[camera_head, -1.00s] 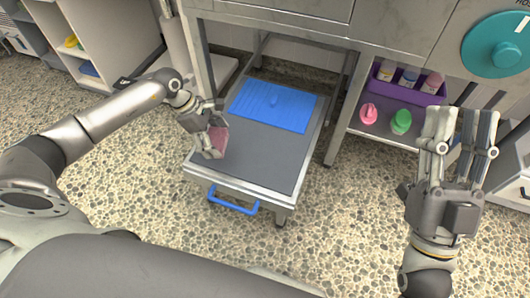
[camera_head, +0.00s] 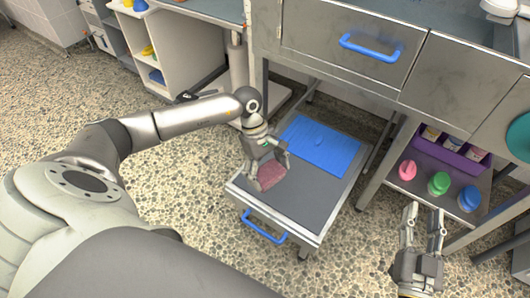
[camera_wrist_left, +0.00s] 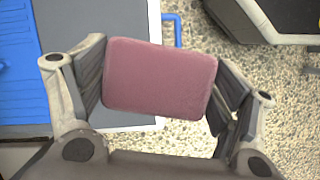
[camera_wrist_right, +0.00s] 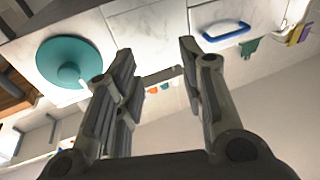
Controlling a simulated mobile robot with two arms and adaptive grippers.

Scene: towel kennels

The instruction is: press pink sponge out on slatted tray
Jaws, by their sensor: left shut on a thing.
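The pink sponge (camera_head: 271,177) is a dusky block held between the fingers of my left gripper (camera_head: 269,180), over the front part of a grey pull-out surface. In the left wrist view the sponge (camera_wrist_left: 160,78) spans the gap between both fingers. The blue slatted tray (camera_head: 318,145) lies flat at the back of that surface, behind and to the right of the sponge; part of it shows in the left wrist view (camera_wrist_left: 20,70). My right gripper (camera_head: 423,214) is open and empty at the lower right, away from the tray.
The grey pull-out surface (camera_head: 307,208) has a metal rim and a blue handle (camera_head: 263,228). To the right, a low shelf holds a purple bin (camera_head: 462,158) of bottles and pink (camera_head: 407,170), green (camera_head: 438,184) and blue (camera_head: 469,199) items. A drawer with a blue handle (camera_head: 371,48) is above.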

